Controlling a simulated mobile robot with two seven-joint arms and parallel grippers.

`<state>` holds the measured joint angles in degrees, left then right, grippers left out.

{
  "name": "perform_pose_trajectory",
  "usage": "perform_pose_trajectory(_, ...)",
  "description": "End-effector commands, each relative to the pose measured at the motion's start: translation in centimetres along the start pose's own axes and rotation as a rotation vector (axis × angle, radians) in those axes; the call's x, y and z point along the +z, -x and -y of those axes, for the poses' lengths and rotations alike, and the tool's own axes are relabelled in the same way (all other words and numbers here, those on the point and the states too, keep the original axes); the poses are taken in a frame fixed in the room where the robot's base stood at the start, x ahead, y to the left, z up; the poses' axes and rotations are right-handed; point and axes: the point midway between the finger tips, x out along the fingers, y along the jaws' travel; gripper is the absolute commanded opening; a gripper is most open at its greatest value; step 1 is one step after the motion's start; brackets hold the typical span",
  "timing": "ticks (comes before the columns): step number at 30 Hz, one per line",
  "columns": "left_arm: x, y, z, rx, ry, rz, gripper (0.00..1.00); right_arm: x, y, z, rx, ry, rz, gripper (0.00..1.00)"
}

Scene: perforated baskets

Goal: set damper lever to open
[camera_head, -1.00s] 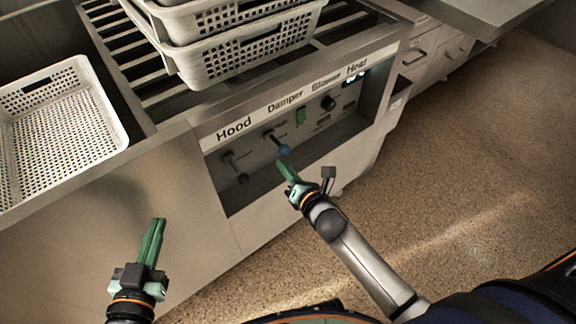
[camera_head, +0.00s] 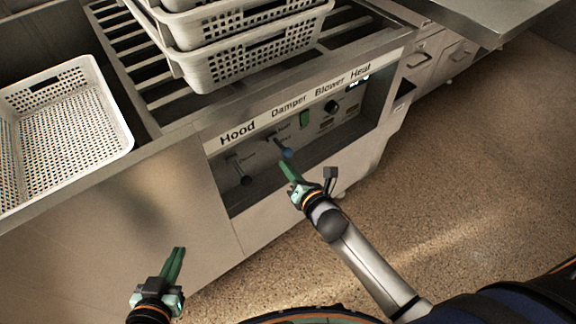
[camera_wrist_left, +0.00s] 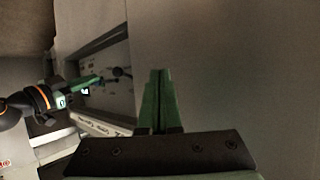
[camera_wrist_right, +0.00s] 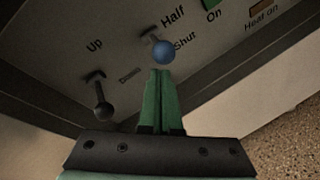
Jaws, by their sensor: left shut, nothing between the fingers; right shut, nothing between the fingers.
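The damper lever (camera_head: 287,154) has a blue ball knob and sits on the recessed control panel under the word Damper. In the right wrist view its knob (camera_wrist_right: 163,52) is beside the word Shut, with Half printed above. The word for open is not readable. My right gripper (camera_head: 284,163) is shut and empty, its green fingertips just below the knob; I cannot tell whether they touch it. In the right wrist view the fingertips (camera_wrist_right: 160,72) point at the knob. My left gripper (camera_head: 179,250) is shut and empty, in front of the plain cabinet face.
The hood lever (camera_head: 246,180) with a black knob is left of the damper lever. A green switch (camera_head: 304,119) and a black dial (camera_head: 331,106) are to its right. White perforated baskets (camera_head: 262,62) stand stacked above; another basket (camera_head: 128,140) is at left.

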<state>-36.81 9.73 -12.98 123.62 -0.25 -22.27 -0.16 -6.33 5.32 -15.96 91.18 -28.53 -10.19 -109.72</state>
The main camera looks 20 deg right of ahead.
Motion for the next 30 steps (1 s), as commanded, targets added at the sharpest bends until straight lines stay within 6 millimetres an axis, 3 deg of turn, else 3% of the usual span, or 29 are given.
perform_pose_trajectory(3,2.7,0.4,-0.6,0.011,0.031,0.109,0.0,0.2,0.1,-0.1,-0.008,0.003,-0.009,0.0)
perform_pose_trajectory(17,6.8,1.4,-1.6,0.031,0.076,0.274,0.0,0.4,0.1,-0.3,-0.021,0.006,-0.025,0.0)
perform_pose_trajectory(30,6.0,1.7,-1.7,0.034,0.077,0.276,0.0,0.5,0.2,-0.4,-0.035,0.009,-0.042,0.0)
